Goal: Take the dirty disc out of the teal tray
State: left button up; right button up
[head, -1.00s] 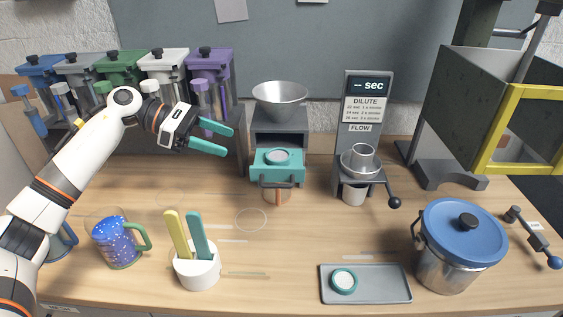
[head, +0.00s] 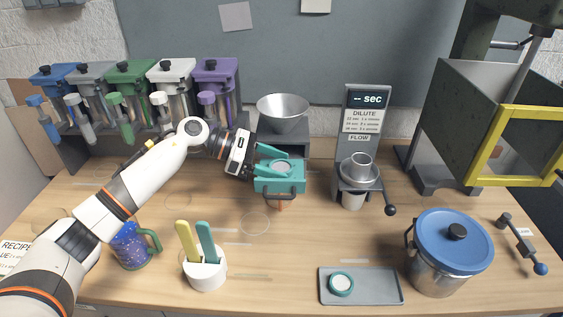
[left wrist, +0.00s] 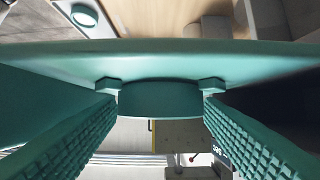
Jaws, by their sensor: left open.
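The teal tray (head: 279,186) sticks out from the grey machine under the metal funnel. The disc (head: 281,166), grey on top with a pale rim, sits in the tray. My left gripper (head: 276,161) reaches in from the left at the tray, its teal fingers open and close to the disc. In the left wrist view a teal round piece (left wrist: 160,98), apparently the disc, lies between the ribbed fingers, with a gap on both sides. The tray's teal wall (left wrist: 160,50) spans behind it. My right gripper is not in view.
A second disc (head: 341,284) lies on the grey flat tray (head: 380,290) at the front. A blue-lidded pot (head: 450,245) stands right of it. A white holder (head: 205,271) with two handles and a blue mug (head: 130,246) are front left. The middle of the table is clear.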

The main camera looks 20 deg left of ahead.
pick_arm(q)
jog(key=shift+f, duration=0.1)
jog(key=shift+a, duration=0.1)
jog(key=shift+c, duration=0.9)
jog(key=c, duration=0.5)
jog(key=shift+c, duration=0.2)
